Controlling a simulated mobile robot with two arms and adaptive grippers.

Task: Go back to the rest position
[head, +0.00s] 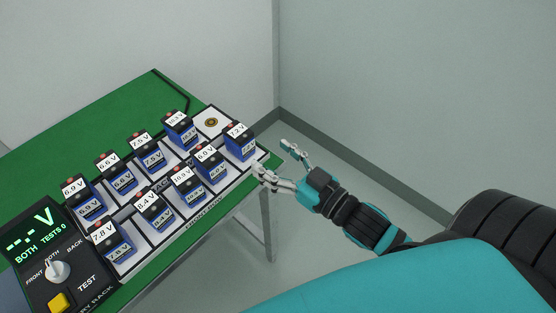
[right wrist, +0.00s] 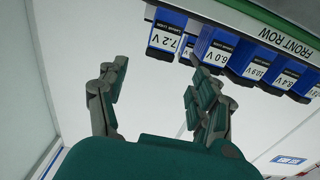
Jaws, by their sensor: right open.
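My right gripper (head: 276,160) is open and empty, in the air just off the right end of the green table (head: 120,108). Its fingers are spread apart, with nothing between them. In the right wrist view my right gripper (right wrist: 157,75) also shows open, with pale floor behind it. The nearest battery, marked 7.2 V (head: 240,143), stands at the right end of the rack's front row, left of the fingers and apart from them. It also shows in the right wrist view (right wrist: 166,39). My left gripper is not in view.
The rack (head: 262,157) holds two rows of blue batteries with voltage labels. A bare back-right place shows a gold ring (head: 211,122). A tester (head: 50,250) with a dial and yellow button (head: 60,302) stands at left. The floor right of the table is clear, up to the walls.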

